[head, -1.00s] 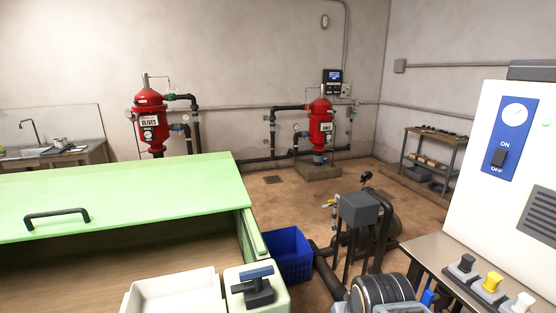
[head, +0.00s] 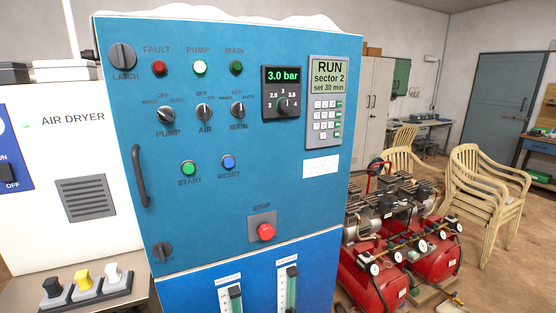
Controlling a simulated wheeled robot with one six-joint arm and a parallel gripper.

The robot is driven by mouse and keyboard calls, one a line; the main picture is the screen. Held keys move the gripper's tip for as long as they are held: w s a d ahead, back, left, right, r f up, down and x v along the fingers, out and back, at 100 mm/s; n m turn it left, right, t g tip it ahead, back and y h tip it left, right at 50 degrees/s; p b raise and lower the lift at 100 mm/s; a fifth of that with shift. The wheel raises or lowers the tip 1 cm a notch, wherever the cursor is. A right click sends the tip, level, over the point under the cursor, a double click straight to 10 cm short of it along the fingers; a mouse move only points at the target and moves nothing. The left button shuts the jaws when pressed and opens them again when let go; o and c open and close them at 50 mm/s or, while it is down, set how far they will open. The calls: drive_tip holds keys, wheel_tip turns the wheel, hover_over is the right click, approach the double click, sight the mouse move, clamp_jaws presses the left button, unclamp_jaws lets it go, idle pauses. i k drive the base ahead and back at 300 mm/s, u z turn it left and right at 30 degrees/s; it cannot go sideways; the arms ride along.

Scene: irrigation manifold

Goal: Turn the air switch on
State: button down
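The AIR switch (head: 204,111) is a small dark rotary knob in the middle of a row of three on the blue control cabinet (head: 225,210). The word AIR is below it and small position marks, one reading OFF, are above it. Its pale pointer looks roughly upright, but the exact setting is too small to tell. The PUMP knob (head: 166,115) is to its left and the MAIN knob (head: 238,110) to its right. My gripper is in no view.
The white air dryer (head: 85,145) stands left of the cabinet, with its own black switch (head: 8,173) at the picture's edge. A black door handle (head: 139,176) and a red STOP button (head: 265,232) stick out. Red compressors (head: 370,265) stand to the right.

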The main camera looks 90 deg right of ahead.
sight(204, 112)
drive_tip(key=z, duration=2.45)
drive_tip(key=k, duration=1.1)
drive_tip(key=u, duration=0.45)
drive_tip(key=i, duration=0.85)
drive_tip(key=z, duration=0.35)
